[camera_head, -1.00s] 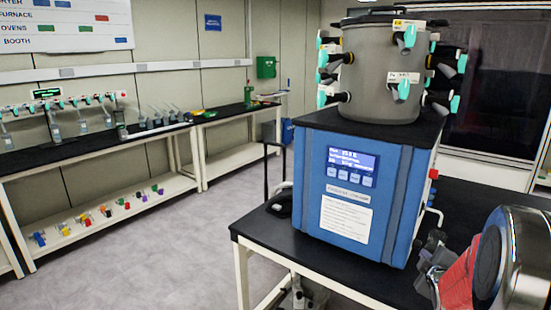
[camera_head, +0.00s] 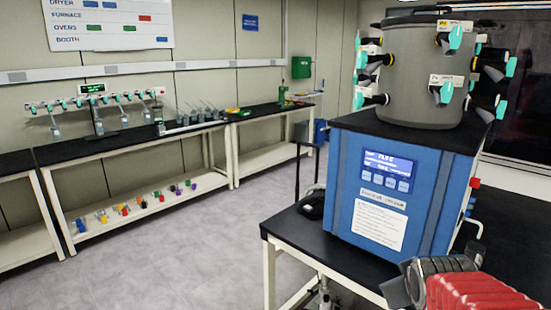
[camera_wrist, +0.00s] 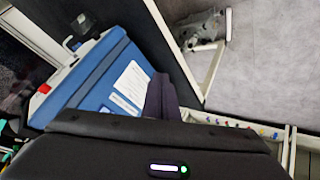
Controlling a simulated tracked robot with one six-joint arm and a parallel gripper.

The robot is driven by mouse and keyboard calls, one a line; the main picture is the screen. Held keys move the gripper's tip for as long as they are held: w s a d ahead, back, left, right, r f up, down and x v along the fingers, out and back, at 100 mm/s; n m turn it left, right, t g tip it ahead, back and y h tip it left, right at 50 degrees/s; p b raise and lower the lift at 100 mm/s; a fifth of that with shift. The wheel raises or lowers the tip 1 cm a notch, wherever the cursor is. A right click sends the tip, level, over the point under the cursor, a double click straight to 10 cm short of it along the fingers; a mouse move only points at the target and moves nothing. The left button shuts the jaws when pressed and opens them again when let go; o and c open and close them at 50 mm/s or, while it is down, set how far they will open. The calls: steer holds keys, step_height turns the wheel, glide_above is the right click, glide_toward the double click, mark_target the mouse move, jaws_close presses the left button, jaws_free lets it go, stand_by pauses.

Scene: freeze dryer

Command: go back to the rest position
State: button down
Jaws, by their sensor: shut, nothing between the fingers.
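My gripper (camera_wrist: 159,96) shows in the wrist view as dark fingers held together, with nothing between them. It points toward the blue freeze dryer and the floor beyond; I cannot tell the distance. In the head view, part of my arm with a red ribbed cover is at the lower right, and the fingers are not clearly visible. The freeze dryer (camera_head: 402,185) stands on a black-topped table, its grey drum (camera_head: 422,78) on top with several teal-handled valves. The dryer body also shows tilted in the wrist view (camera_wrist: 90,75).
The black-topped table (camera_head: 290,228) has its near edge close to my arm. A long bench (camera_head: 110,146) runs along the back left wall, with several small coloured items on its lower shelf. The grey floor (camera_head: 190,245) between is clear.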

steer(key=s+a+m+g+y, duration=0.2)
steer(key=s+a+g, duration=0.1)
steer(key=s+a, duration=0.9)
steer(key=s, duration=0.4)
steer(key=shift+s+a+f+m+y, duration=0.2)
steer(key=shift+s+a+m+y, duration=0.1)
steer(key=shift+s+a+y, duration=0.1)
steer(key=shift+w, duration=0.1)
stand_by(0.5)
